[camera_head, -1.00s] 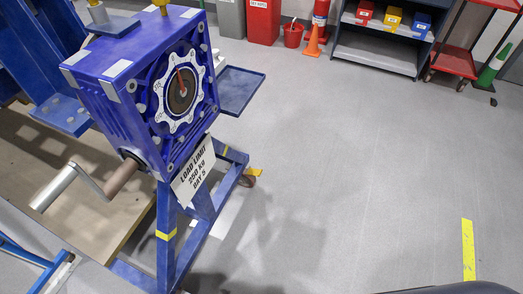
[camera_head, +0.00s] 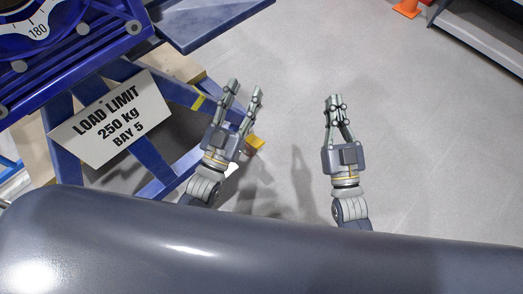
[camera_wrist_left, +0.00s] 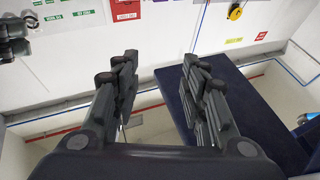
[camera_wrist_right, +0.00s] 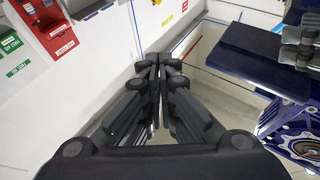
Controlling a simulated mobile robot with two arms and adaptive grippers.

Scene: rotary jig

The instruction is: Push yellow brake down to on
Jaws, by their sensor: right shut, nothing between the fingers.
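The yellow brake pedal (camera_head: 256,143) sticks out low at the foot of the blue stand, just right of my left gripper's palm in the head view. Whether it is up or down cannot be told. My left gripper (camera_head: 245,90) is open and empty, its fingers apart; they also show in the left wrist view (camera_wrist_left: 160,65). In the head view it overlaps the stand's blue leg. My right gripper (camera_head: 334,100) is shut and empty, over floor to the right of the pedal; its fingers meet in the right wrist view (camera_wrist_right: 160,62). Neither gripper visibly touches the pedal.
The blue rotary jig (camera_head: 80,60) stands at the left, with a white load limit sign (camera_head: 112,118) on its front. A blue tray (camera_head: 205,18) juts out at the top. An orange cone (camera_head: 408,8) and grey shelf (camera_head: 485,30) are far right. Floor between is clear.

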